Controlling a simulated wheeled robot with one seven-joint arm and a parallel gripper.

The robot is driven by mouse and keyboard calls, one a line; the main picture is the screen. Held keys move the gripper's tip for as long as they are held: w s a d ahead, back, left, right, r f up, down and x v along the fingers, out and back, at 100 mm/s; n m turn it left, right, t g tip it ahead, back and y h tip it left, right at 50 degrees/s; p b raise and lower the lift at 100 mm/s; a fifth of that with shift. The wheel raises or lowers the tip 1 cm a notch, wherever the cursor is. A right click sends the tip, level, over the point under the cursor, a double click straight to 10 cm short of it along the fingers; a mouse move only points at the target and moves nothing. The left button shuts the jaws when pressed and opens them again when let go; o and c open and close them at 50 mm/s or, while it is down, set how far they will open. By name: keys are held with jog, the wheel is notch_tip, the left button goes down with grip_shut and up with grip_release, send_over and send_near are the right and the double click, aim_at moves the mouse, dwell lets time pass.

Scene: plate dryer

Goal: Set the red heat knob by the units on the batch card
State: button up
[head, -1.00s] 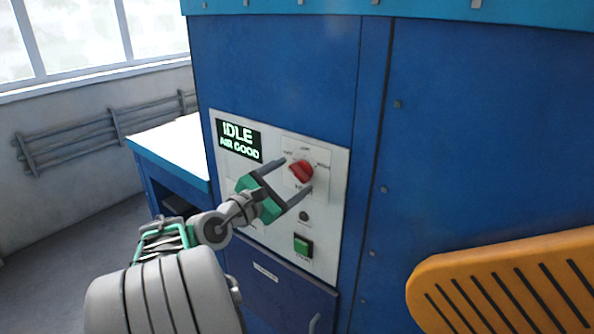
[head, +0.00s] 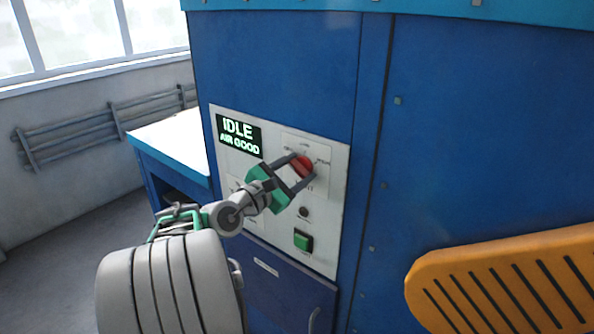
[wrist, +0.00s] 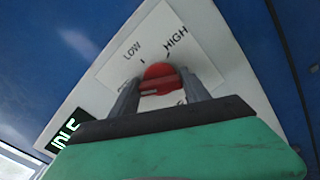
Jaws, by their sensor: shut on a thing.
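The red heat knob (head: 302,166) sits on the white control panel (head: 327,215) of the blue dryer. My gripper (head: 296,170) has its two fingers on either side of the knob and is shut on it. In the wrist view the knob (wrist: 160,79) lies between the fingertips, below a dial plate with the words LOW and HIGH. Part of the dial is hidden by my gripper, and the knob's exact setting is hard to tell. The display (head: 239,134) reads IDLE and AIR GOOD. I do not see a batch card I can make out.
A green button (head: 303,240) and a small dark round fitting (head: 304,211) are below the knob. A white-topped bench (head: 176,140) stands left of the dryer. An orange slotted part (head: 510,285) juts in at the lower right.

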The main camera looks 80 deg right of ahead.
jog(key=c, duration=0.4)
jog(key=shift+m, duration=0.4)
jog(key=m+b, duration=0.4)
jog(key=m, duration=0.1)
jog(key=shift+f, duration=0.2)
jog(key=m+b, duration=0.5)
jog(key=shift+f+m+b, duration=0.15)
jog(key=shift+m+b, duration=0.15)
jog(key=shift+b, duration=0.1)
jog(key=m+b, duration=0.6)
jog(key=b, duration=0.1)
jog(key=shift+f, duration=0.15)
jog(key=m+b, duration=0.4)
jog(key=shift+m+b, duration=1.2)
jog(key=shift+m, duration=0.1)
jog(key=shift+r, duration=0.25)
